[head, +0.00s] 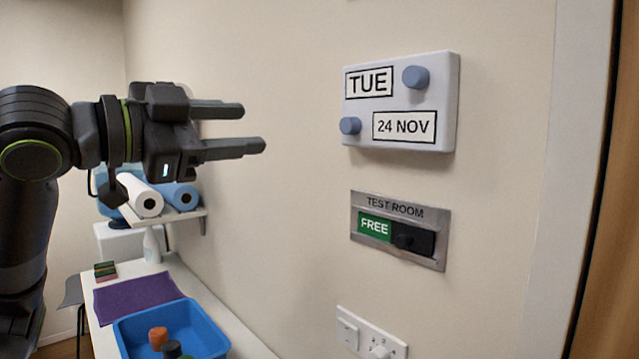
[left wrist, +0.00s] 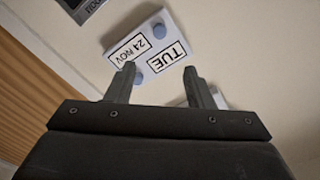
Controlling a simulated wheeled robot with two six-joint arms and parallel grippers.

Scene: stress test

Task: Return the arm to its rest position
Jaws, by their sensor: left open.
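My left gripper (head: 254,127) is raised in front of the wall in the head view, its two dark fingers pointing right. It is open with nothing between the fingers. A white calendar block (head: 400,101) reading TUE and 24 NOV, with two blue-grey knobs, is on the wall to the right of the fingertips, apart from them. In the left wrist view the open fingers (left wrist: 160,84) point toward the calendar block (left wrist: 146,44), which shows upside down. My right gripper is not in view.
Below the calendar, a TEST ROOM sign (head: 401,229) shows FREE on green beside a black slider. A switch and socket plate (head: 371,335) is lower. A wooden door (head: 610,200) is at right.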

